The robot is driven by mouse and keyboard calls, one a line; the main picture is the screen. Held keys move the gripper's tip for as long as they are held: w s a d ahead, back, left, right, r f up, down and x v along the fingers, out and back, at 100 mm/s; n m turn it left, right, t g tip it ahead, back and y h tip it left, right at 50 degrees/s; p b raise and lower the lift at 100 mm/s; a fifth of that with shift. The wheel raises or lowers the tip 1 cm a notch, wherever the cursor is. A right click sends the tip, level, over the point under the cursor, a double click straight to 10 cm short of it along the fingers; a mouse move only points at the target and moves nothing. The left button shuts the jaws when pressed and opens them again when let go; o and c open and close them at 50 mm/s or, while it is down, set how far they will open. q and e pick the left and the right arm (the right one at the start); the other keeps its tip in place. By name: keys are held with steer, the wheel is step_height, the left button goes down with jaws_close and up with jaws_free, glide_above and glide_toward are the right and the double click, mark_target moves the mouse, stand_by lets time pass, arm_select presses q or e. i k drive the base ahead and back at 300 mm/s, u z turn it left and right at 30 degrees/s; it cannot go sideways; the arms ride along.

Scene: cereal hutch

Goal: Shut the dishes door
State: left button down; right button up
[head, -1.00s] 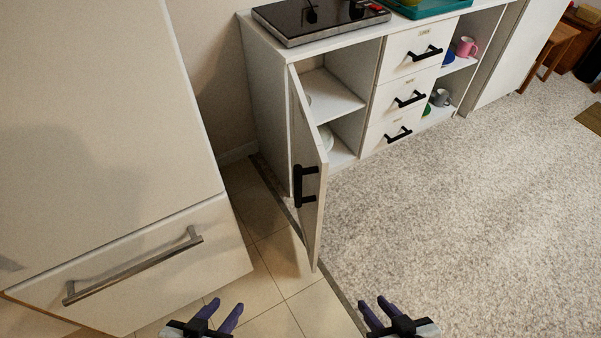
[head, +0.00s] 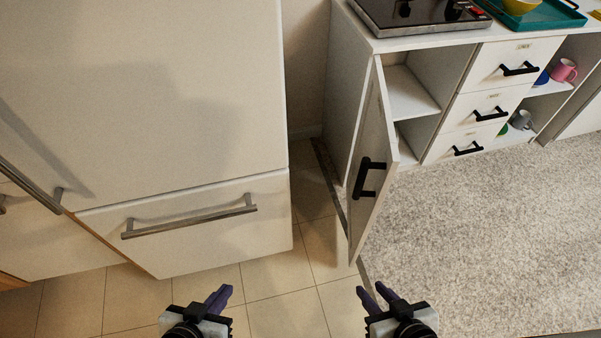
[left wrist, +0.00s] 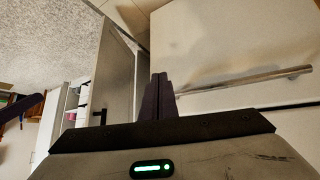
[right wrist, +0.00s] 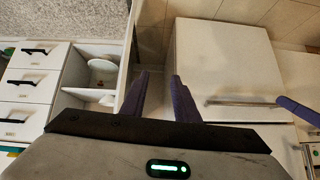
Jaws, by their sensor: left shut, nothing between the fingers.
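The dishes door (head: 374,165) is a white hinged panel with a black bar handle (head: 369,177). It stands wide open at the left end of the white hutch (head: 350,80), and shelves show behind it. In the head view my left gripper (head: 220,296) is at the bottom, left of the door and apart from it, shut and empty. My right gripper (head: 374,294) is just below the door's lower corner, its fingers spread and empty. The right wrist view shows its open fingers (right wrist: 158,95) and the open compartment with dishes (right wrist: 101,70).
A large white fridge (head: 150,90) with a metal drawer handle (head: 190,222) stands at the left. A black cooktop (head: 415,14) and a teal tray (head: 545,18) are on the hutch. Drawers (head: 490,112) adjoin the open compartment. The carpet (head: 480,230) at right is clear.

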mark_target(374, 163)
steer(key=u, duration=0.55)
steer(key=k, duration=0.65)
steer(key=z, duration=1.2)
steer(key=i, duration=0.5)
steer(key=z, duration=0.05)
